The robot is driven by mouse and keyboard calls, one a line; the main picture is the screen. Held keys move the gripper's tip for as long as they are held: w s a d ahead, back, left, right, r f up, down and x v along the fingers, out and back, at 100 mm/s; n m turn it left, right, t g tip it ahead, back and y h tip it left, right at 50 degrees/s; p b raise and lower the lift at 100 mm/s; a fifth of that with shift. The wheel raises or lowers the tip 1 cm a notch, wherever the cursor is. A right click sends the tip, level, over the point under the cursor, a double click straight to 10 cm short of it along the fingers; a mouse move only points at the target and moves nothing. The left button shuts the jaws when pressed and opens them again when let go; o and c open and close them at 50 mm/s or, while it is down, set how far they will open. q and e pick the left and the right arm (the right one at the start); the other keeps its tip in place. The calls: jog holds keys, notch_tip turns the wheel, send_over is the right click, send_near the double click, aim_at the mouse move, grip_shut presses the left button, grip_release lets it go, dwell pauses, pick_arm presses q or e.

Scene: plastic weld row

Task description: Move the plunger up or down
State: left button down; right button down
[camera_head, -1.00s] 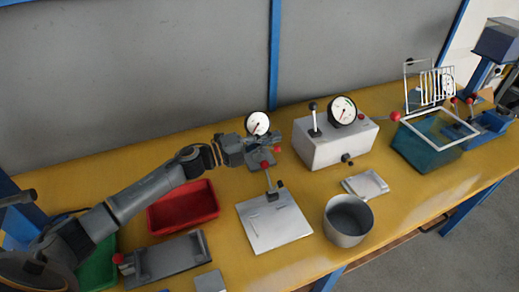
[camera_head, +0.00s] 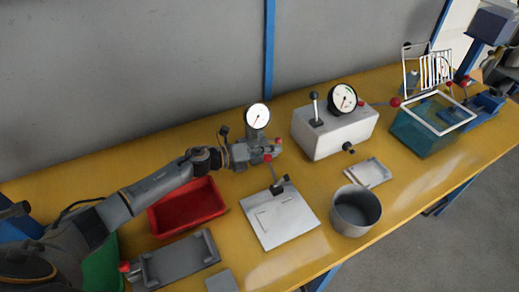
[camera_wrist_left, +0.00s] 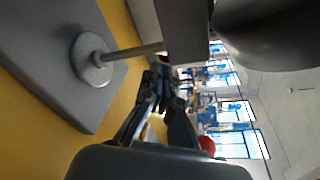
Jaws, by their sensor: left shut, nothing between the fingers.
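The dial gauge (camera_head: 257,116) with a white face stands on a small grey stand (camera_head: 262,150) near the back of the table. My left gripper (camera_head: 228,155) is at the left side of this stand, shut and empty. In the left wrist view, a thin metal rod ending in a round disc (camera_wrist_left: 92,58) meets a grey base (camera_wrist_left: 55,75); this looks like the plunger. The shut fingertips (camera_wrist_left: 161,82) appear close beside the rod; I cannot tell whether they touch it. In the head view the plunger cannot be made out.
A red bin (camera_head: 187,208) lies below my left arm. A white plate with a lever (camera_head: 280,220) and a grey pot (camera_head: 356,212) stand in front. A white box with a dial (camera_head: 335,138) is to the right.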

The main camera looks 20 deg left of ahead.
pick_arm(q)
jog(key=shift+w+d, duration=0.25)
jog(key=shift+d, duration=0.2)
jog(key=shift+a, duration=0.1)
